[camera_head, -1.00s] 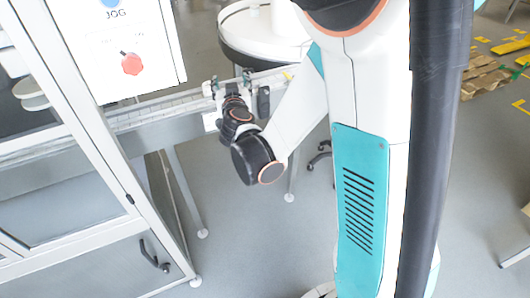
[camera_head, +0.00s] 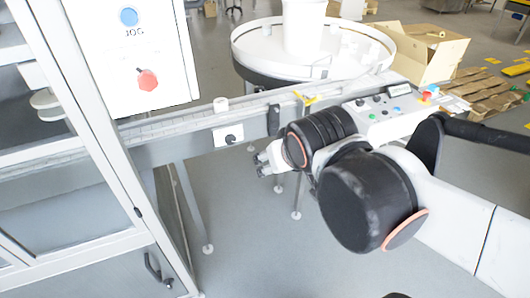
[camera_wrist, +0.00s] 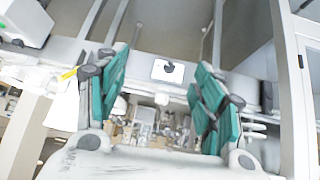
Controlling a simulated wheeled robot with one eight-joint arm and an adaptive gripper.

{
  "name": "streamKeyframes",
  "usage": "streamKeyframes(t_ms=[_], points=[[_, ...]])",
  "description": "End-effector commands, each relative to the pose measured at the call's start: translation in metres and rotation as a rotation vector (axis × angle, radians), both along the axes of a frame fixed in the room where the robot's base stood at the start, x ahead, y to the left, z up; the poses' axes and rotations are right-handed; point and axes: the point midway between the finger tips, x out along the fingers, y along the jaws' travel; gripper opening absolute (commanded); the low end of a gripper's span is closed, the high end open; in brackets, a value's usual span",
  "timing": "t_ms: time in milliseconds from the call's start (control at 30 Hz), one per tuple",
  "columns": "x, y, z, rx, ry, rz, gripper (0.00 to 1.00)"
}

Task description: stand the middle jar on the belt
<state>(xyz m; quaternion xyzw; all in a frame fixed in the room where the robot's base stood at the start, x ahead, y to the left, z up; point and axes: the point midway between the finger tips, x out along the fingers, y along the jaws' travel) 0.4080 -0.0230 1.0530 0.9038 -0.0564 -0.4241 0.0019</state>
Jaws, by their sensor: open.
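A small white jar (camera_head: 221,105) stands upright on the conveyor belt (camera_head: 178,124), just above the white knob panel on the belt's side. My gripper (camera_head: 262,163) is right of and below this jar in the head view, beside the belt and apart from the jar. In the wrist view my gripper (camera_wrist: 160,92) has its teal-padded fingers spread wide with nothing held between them. A small pale shape shows between the fingers; I cannot tell if it is the jar.
A round turntable (camera_head: 250,62) with a large white container (camera_head: 303,28) stands behind the belt. A control box (camera_head: 385,112) is close beside my arm. A framed cabinet with a red button (camera_head: 147,79) stands at left. An open cardboard box (camera_head: 420,50) lies behind.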

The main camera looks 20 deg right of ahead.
Motion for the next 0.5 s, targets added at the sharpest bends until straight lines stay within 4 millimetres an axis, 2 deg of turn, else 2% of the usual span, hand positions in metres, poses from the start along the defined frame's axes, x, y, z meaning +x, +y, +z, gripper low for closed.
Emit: streamKeyframes(t_ms=[33,100,200,500], points=[[-0.013,0.005,-0.003,0.014,0.02,0.022,0.62],[-0.026,0.013,-0.006,0.032,0.044,0.053,0.62],[-0.038,0.02,-0.008,0.047,0.063,0.084,0.62],[-0.043,0.023,-0.009,0.055,0.073,0.1,0.62]])
